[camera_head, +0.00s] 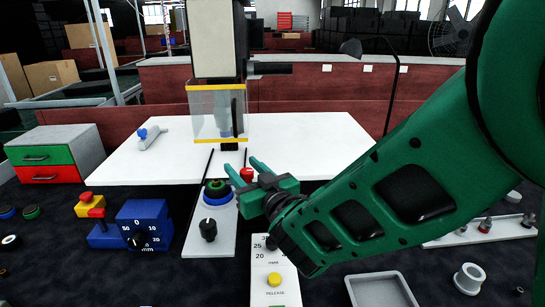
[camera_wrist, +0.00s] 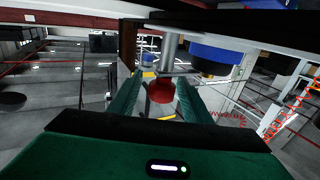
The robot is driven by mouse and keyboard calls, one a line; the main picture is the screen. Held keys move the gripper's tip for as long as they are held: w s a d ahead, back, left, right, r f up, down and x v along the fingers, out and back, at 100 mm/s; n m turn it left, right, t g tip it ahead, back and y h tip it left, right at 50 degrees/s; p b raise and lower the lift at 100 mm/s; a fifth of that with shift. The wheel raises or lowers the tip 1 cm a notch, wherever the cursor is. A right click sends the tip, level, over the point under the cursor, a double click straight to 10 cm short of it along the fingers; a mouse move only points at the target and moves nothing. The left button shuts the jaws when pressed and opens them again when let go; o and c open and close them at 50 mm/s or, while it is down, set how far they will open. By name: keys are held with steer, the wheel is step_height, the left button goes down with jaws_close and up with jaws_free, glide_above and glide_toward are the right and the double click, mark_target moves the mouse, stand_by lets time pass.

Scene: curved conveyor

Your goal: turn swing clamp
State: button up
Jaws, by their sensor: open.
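My green gripper (camera_head: 241,164) is low over the front edge of the white bench top (camera_head: 310,150), its two fingers apart and pointing away from me. A red knob (camera_head: 247,174) shows by the fingers. In the wrist view the red knob (camera_wrist: 161,92) appears between the open fingers (camera_wrist: 159,86), below a grey rod; I cannot tell whether they touch it. A grey bar with a blue knob (camera_head: 148,138) lies on the left of the bench top and looks like a clamp. I cannot tell for sure which part is the swing clamp.
A press-like machine with a clear, yellow-edged guard (camera_head: 205,115) stands behind my gripper. A panel with a black dial (camera_head: 208,229) and a blue dial box (camera_head: 144,226) are at front left. A white panel with a yellow button (camera_head: 274,280) is below my arm. The bench's right side is clear.

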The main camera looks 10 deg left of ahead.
steer(key=shift+x, duration=1.15)
steer(key=c, duration=1)
steer(key=shift+w+d+f+m+t+h, duration=0.15)
steer(key=shift+f+m+t+h, duration=0.2)
steer(key=shift+h, duration=0.35)
steer(key=shift+r+m, duration=0.1)
steer(key=shift+m, duration=0.15)
steer(key=shift+w+d+r+m+t+h, duration=0.15)
steer(key=shift+d+m+t+h, duration=0.15)
steer(key=shift+m+t+h, duration=0.6)
steer(key=shift+c, duration=0.2)
steer(key=o, duration=1)
